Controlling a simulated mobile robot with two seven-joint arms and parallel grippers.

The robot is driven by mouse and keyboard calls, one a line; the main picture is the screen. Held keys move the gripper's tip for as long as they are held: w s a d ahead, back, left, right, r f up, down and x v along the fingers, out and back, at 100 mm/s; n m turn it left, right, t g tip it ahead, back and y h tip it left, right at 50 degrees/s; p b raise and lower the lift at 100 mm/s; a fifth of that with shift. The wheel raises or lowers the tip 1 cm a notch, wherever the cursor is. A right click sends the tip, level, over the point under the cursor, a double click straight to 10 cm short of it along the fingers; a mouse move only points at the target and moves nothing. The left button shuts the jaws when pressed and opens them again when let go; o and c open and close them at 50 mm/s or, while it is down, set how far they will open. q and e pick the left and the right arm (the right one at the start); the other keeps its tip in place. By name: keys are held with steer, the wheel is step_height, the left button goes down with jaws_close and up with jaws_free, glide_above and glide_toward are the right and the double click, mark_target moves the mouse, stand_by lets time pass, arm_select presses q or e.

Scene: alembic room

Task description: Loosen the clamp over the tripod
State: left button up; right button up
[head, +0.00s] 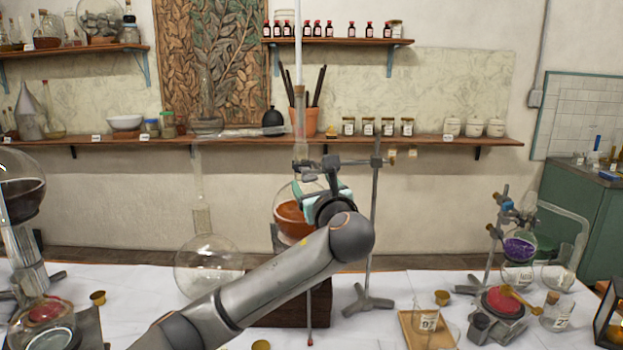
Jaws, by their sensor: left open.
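A round flask of orange liquid (293,222) stands upright behind my left gripper, with a long neck rising from it. A metal clamp (350,163) reaches from an upright stand (374,225) to the flask's neck. Whether its jaws are tight cannot be told. My left gripper (330,192), with pale teal fingers, is open just below the clamp and in front of the flask's right side. Contact with the clamp cannot be made out. A thin leg (309,318) shows below the flask, perhaps the tripod's; my arm hides most of that area. My right gripper is not in view.
A large clear flask (208,262) stands left of my arm. A dark wooden block (318,302) sits behind the forearm. At right are a wooden tray (407,332), a red-topped heater (503,302) and a clamped purple flask (519,248). Shelves line the wall.

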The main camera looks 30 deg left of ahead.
mark_target(310, 178)
arm_select(q)
steer(key=shift+x, duration=1.3)
steer(key=shift+c, duration=0.3)
jaws_close()
